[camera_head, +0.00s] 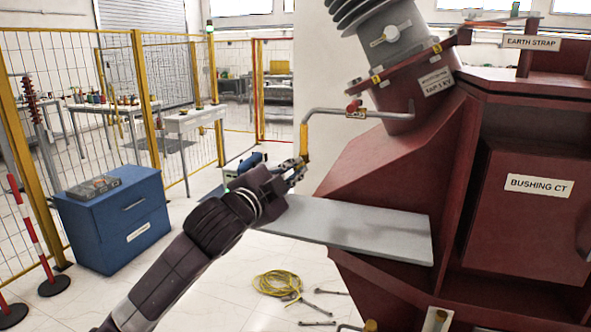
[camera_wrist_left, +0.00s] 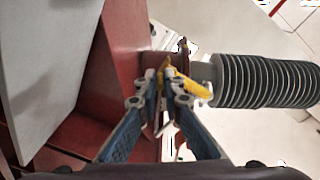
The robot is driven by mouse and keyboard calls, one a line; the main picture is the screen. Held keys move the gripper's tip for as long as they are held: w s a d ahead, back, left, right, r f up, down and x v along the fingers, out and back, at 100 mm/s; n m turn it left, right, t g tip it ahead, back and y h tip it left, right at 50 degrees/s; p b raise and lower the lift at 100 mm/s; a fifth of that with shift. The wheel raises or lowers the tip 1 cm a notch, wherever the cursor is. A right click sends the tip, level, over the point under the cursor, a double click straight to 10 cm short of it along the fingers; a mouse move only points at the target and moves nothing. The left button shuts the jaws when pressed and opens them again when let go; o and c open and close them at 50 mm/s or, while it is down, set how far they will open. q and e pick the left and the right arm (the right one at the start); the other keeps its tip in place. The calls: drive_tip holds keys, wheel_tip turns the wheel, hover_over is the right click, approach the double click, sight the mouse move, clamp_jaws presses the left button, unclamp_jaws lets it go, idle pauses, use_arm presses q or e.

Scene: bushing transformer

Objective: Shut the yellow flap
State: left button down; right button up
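The yellow flap (camera_head: 304,141) is an upright yellow piece at the bent left end of a grey bar, which runs right to a red joint on the dark red transformer (camera_head: 379,184). My left gripper (camera_head: 300,163) is at its lower end. In the left wrist view the fingers of my left gripper (camera_wrist_left: 165,84) come close together, with yellow of the flap (camera_wrist_left: 196,88) between and just beyond them. They look shut on it, though the fingertips partly hide the contact. My right gripper is in neither view.
A grey plate (camera_head: 360,229) juts left from the transformer, below my left gripper. A grey ribbed bushing (camera_head: 372,18) rises above. A yellow cable coil (camera_head: 277,284) and several tools lie on the floor. A blue cabinet (camera_head: 112,222) and yellow-framed fence stand left.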

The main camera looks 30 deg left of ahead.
use_arm(q)
drive_tip(key=shift+w+d+n+y+p, duration=0.1)
drive_tip(key=shift+d+n+y+p, duration=0.05)
drive_tip(key=shift+n+y+p, duration=0.2)
drive_tip(key=shift+w+d+n+y+p, duration=0.1)
drive_tip(key=shift+d+n+y+p, duration=0.15)
drive_tip(key=shift+n+y+p, duration=0.35)
drive_tip(key=shift+f, duration=0.1)
drive_tip(key=c, duration=2.1)
unclamp_jaws()
drive_tip(key=v, duration=0.7)
